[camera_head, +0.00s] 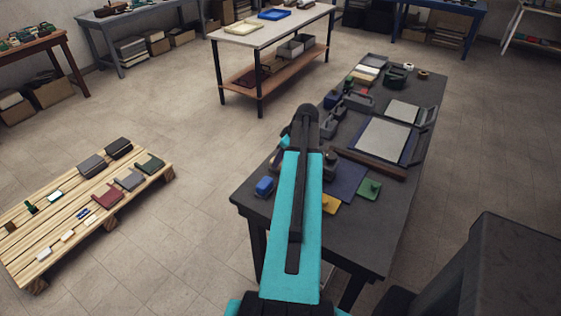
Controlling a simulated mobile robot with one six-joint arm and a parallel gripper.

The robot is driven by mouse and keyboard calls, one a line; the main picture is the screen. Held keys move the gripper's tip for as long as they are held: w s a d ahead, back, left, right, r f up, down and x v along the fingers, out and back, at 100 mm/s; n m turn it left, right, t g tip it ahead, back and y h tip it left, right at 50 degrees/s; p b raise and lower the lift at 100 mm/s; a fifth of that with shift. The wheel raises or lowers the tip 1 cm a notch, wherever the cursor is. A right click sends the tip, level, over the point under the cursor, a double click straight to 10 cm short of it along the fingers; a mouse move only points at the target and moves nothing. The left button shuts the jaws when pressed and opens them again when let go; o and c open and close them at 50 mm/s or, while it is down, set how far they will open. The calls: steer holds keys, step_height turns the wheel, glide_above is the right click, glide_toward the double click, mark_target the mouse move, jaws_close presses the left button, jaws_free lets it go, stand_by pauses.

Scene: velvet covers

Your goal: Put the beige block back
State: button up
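My cyan and dark grey arm rises through the middle of the head view, over the near part of a long dark table (379,237). My gripper is not visible; the upper arm hides what lies behind it. No block can be identified as the beige one for sure. A small beige or cream piece (361,78) lies among items near the far end of the dark table. Its shape is too small to tell.
The dark table also bears a blue block (265,187), a green plate (369,190), a yellow plate (330,204) and a large grey panel (383,140). A wooden pallet (147,184) with several velvet-like covers lies left. A white-topped table (300,22) stands behind. Floor between is clear.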

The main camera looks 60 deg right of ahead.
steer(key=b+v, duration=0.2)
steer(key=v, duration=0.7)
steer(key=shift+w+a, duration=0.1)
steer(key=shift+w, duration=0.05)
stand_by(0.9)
